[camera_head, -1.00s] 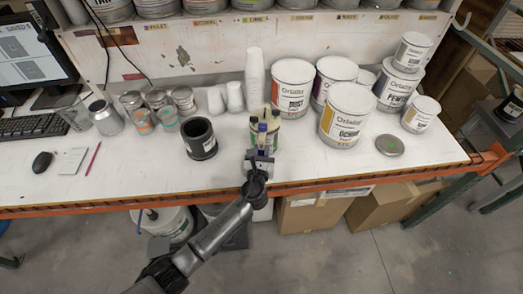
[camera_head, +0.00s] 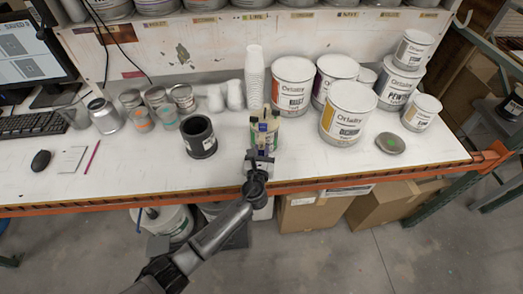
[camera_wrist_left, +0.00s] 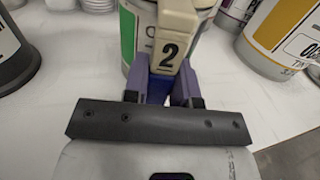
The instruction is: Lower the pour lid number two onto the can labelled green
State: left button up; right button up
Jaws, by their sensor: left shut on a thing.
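The pour lid number two (camera_wrist_left: 172,45) is cream, with a black 2 on its front, and stands upright in the left wrist view. My left gripper (camera_wrist_left: 160,88) is shut on its lower front part with purple fingers. The green-labelled can (camera_wrist_left: 128,35) is right behind the lid, and its green band shows at the left. In the head view my left gripper (camera_head: 262,150) is at the front of the can (camera_head: 256,138), with the lid (camera_head: 268,112) over it. The lid and gripper cover much of the can. I cannot tell whether the lid touches the rim. My right gripper is out of view.
A dark can (camera_head: 199,137) stands close on the left. The RUST can (camera_head: 292,88) and OCHRE can (camera_head: 347,112) stand to the right, a stack of white cups (camera_head: 254,75) behind. The bench front is mostly clear.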

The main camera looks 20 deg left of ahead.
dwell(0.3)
pick_arm(q)
jog(key=o, duration=1)
jog(key=shift+f, duration=0.1)
jog(key=p+v, duration=0.1)
jog(key=v, duration=1.2)
jog(key=shift+s+d, duration=0.1)
jog(key=shift+s, duration=0.3)
